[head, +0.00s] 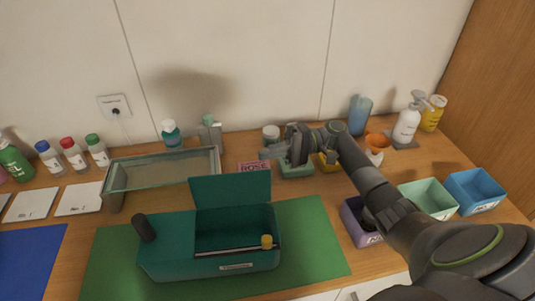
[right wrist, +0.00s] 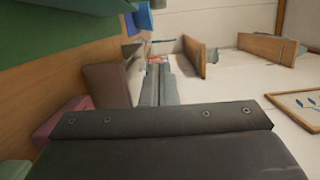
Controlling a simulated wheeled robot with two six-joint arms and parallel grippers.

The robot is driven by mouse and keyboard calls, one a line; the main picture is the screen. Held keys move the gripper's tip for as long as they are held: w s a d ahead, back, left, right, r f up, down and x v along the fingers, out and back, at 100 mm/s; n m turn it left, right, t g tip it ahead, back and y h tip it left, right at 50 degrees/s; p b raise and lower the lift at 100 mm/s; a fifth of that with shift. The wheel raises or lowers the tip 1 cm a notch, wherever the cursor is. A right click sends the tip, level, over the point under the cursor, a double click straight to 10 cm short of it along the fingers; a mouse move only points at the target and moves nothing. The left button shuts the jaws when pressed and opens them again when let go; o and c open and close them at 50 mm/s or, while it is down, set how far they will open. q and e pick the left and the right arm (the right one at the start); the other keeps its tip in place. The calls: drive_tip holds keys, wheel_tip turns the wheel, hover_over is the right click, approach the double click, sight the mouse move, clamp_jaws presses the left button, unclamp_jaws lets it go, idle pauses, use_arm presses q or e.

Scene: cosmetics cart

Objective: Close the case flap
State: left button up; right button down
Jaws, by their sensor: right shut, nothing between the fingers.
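The teal case (head: 165,245) stands on the green mat (head: 315,235). Its flap (head: 230,190) stands up at the back edge of the right compartment, so that compartment is open. A dark cylinder (head: 145,228) is at the case's left end, and a small yellow knob (head: 267,241) is at its front right. My right gripper (head: 267,153) is shut and empty, behind and to the right of the flap, apart from it. Its closed fingers also show in the right wrist view (right wrist: 157,88). My left gripper is not in view.
A glass-topped stand (head: 160,170) is behind the case at left. A pink ROSE box (head: 254,167) and a green bin (head: 297,170) lie near my right gripper. Purple (head: 358,225), mint (head: 425,198) and blue (head: 474,188) bins are at right. Bottles line the wall.

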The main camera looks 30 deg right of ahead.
sight(243, 172)
drive_tip(key=s+a+p, duration=0.1)
drive_tip(key=a+p, duration=0.1)
drive_tip(key=a, duration=0.1)
drive_tip(key=s+a+p, duration=0.1)
drive_tip(key=a+p, duration=0.1)
drive_tip(key=s+a+p, duration=0.1)
drive_tip(key=a+p, duration=0.1)
drive_tip(key=a, duration=0.1)
drive_tip(key=shift+a+r, duration=0.1)
drive_tip(key=shift+a, duration=0.25)
drive_tip(key=shift+s, duration=0.1)
drive_tip(key=shift+s+r+n+b, duration=0.15)
drive_tip(key=shift+n+b, duration=0.15)
drive_tip(key=shift+b, duration=0.05)
